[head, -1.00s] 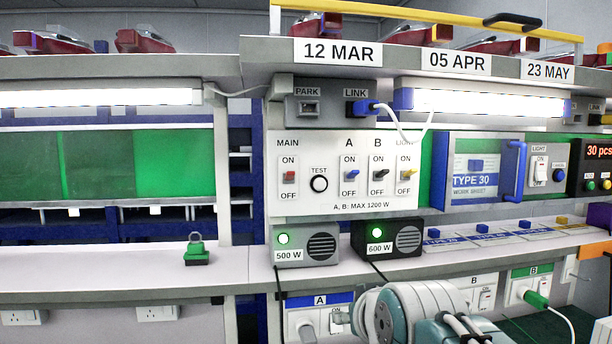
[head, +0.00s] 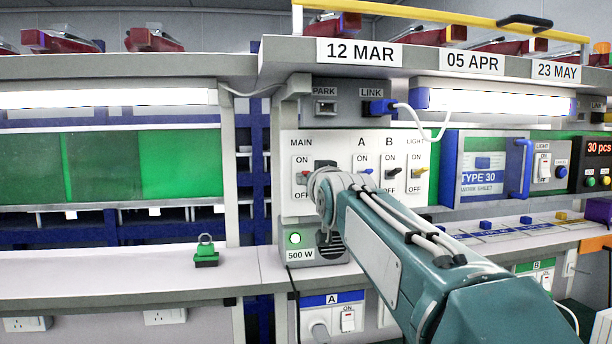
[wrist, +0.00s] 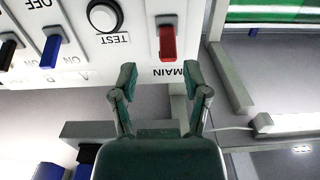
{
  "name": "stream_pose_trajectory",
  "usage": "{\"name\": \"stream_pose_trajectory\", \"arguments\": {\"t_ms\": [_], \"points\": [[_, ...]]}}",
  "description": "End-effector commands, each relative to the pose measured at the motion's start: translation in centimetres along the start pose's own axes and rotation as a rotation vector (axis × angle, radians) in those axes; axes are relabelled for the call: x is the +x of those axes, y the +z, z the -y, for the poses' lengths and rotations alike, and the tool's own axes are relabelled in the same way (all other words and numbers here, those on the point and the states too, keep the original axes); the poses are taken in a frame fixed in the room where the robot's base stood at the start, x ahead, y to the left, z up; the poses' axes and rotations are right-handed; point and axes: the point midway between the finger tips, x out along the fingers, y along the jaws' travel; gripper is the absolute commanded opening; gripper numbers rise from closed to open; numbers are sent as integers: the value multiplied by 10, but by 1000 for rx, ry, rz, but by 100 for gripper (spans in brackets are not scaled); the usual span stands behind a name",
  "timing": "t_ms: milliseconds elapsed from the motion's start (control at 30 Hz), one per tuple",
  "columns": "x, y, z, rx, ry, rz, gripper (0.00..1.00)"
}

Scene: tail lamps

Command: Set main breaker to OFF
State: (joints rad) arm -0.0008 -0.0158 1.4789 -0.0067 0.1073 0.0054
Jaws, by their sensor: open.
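The main breaker is a small red lever (head: 302,177) between ON and OFF under the MAIN label on the white panel (head: 400,205). In the wrist view, which shows the panel upside down, the red lever (wrist: 167,43) is near the top middle, above the MAIN lettering. I cannot tell its setting for certain. My gripper (wrist: 160,82) is open and empty, its two dark green fingers apart and pointing at the panel just below the lever in that picture. The lever is not between the fingers. In the head view my wrist hides most of the gripper and the TEST button.
The round TEST button (wrist: 103,15) and a blue lever (wrist: 53,40) are beside the red lever. A 500 W box (head: 300,255) stands below the panel. A green padlock-like object (head: 206,251) stands on the shelf to the left, with clear room around it.

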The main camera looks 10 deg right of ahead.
Motion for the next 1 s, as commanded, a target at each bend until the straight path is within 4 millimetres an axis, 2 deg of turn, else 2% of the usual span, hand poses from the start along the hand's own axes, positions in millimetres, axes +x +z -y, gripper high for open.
{"name": "stream_pose_trajectory", "arguments": {"t_ms": [100, 300, 667, 700, 767, 800, 833, 1000], "points": [[20, 1, 1, 0, -1, 1, 60], [41, 0, -2, 2, 1, 0, 60], [47, 0, 0, 1, 0, 0, 60], [47, 0, 0, 1, 0, 0, 56], [46, 0, 0, 1, 0, 0, 29], [46, 0, 0, 1, 0, 0, 11], [46, 0, 0, 1, 0, 0, 0], [46, 0, 0, 1, -1, 0, 0]]}}
